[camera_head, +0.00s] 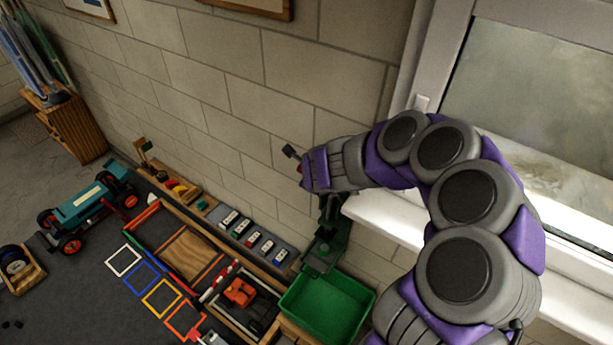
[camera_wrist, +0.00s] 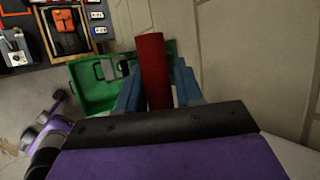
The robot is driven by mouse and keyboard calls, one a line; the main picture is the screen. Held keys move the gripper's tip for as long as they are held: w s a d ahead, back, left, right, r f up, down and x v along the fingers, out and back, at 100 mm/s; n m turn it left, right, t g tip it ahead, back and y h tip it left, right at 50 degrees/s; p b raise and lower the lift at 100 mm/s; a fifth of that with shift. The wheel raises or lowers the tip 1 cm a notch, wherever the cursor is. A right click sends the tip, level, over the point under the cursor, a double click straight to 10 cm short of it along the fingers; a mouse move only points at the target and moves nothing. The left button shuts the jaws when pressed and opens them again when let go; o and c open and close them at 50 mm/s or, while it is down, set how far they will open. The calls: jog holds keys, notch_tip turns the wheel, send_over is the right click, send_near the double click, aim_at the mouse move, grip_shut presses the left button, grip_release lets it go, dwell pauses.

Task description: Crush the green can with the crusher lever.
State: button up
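The green can crusher (camera_head: 322,250) is mounted on the wall beside the green bin, below my arm. My gripper (camera_head: 300,165) is at the upper part of the crusher, where a dark lever end (camera_head: 291,152) sticks out past it. In the wrist view a red lever handle (camera_wrist: 152,70) stands between the two blue fingers of my gripper (camera_wrist: 157,85). It fills most of the gap, and the fingers look closed around it. I cannot make out the green can; the crusher's inside is partly hidden by my arm and too small to tell.
A green bin (camera_head: 310,311) stands just below the crusher and also shows in the wrist view (camera_wrist: 88,95). A white window sill (camera_head: 385,224) juts out at the right, close to my arm. An orange toy car (camera_head: 240,292) and several coloured frames lie to the left.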

jog(key=shift+o, duration=1.2)
jog(key=shift+s, duration=0.1)
jog(key=shift+d, duration=0.15)
jog(key=v, duration=1.7)
jog(key=shift+a+r+p, duration=0.2)
jog(key=shift+r+p, duration=0.05)
jog(key=shift+p, duration=0.2)
